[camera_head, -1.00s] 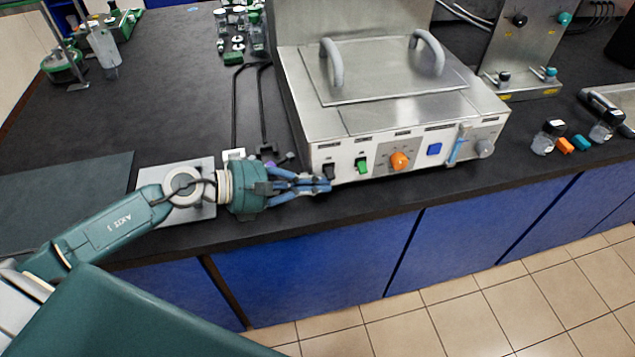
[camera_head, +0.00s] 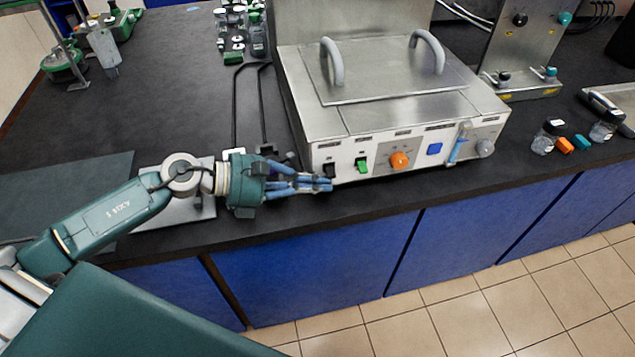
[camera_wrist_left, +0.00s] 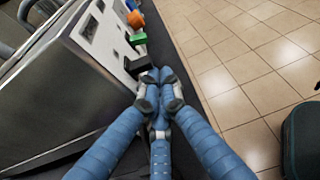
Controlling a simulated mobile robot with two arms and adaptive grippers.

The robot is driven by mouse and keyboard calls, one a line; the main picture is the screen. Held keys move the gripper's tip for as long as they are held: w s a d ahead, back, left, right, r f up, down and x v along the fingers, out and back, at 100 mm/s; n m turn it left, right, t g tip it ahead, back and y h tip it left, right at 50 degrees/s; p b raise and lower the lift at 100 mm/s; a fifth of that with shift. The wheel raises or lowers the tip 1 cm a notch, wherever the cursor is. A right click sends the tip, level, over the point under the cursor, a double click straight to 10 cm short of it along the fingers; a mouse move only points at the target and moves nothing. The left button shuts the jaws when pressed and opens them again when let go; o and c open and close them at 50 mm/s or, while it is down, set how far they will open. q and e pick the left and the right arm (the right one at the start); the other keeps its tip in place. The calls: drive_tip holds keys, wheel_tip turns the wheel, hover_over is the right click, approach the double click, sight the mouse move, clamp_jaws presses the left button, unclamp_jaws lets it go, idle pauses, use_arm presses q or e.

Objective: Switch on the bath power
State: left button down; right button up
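The steel bath (camera_head: 400,105) stands on the black bench. Along its white front panel are a black switch (camera_head: 329,170), a green switch (camera_head: 361,165), an orange knob (camera_head: 399,160) and a blue button (camera_head: 434,149). My left gripper (camera_head: 329,184) is shut, its blue fingertips just below and beside the black switch. In the left wrist view the fingertips (camera_wrist_left: 159,76) are together beside the black switch (camera_wrist_left: 138,66); I cannot tell whether they touch it. The green switch (camera_wrist_left: 122,47) and orange knob (camera_wrist_left: 136,19) lie beyond. My right gripper is out of view.
The bench's front edge and blue cabinets (camera_head: 310,265) lie close below my left gripper. A grey plate (camera_head: 180,212) lies under the left wrist. The floor in front is clear.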

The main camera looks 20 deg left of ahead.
use_arm(q)
drive_tip(key=shift+s+d+r+n+g, duration=0.15)
drive_tip(key=shift+r+n+g, duration=0.15)
drive_tip(key=shift+n+g, duration=0.35)
drive_tip(key=shift+r, duration=0.1)
